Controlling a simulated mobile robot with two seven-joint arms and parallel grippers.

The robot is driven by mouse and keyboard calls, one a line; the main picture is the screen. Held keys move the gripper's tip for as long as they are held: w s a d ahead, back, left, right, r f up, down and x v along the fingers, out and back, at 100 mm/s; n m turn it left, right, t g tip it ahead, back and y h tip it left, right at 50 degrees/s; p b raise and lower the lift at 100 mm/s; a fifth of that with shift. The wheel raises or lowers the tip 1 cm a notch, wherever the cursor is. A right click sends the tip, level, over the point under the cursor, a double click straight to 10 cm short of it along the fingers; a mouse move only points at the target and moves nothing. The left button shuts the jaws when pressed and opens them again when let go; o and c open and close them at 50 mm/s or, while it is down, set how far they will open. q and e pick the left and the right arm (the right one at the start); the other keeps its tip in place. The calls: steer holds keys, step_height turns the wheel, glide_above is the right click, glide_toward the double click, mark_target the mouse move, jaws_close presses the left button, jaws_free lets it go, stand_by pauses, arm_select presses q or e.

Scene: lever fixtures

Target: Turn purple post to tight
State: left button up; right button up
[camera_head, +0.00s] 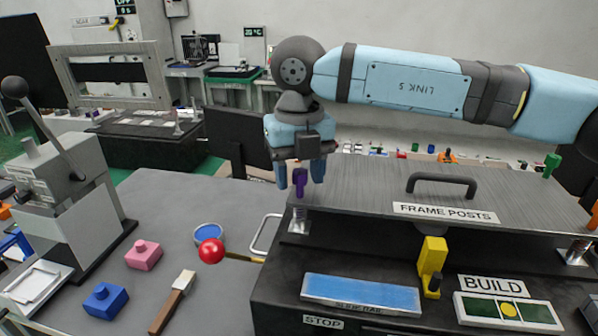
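The purple post (300,182) stands upright at the left end of the fixture, above a metal spring-like sleeve (299,220). My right gripper (300,176) points down right at the post, with its two blue fingers apart. The post shows between and slightly below the fingers. I cannot tell whether the fingers touch it. The fixture's grey top plate (380,185) carries a label reading "FRAME POSTS". No tight marking can be read near the post. My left gripper is not in view.
A black handle (441,184) rises from the top plate, and a green post (551,164) stands at its far right. A red ball knob (211,251) sticks out left of the fixture. Pink (143,255) and blue (105,301) blocks and a brush (172,302) lie on the grey table.

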step_height(320, 180, up, 14)
steer(key=shift+p, duration=0.45)
steer(key=shift+f, duration=0.15)
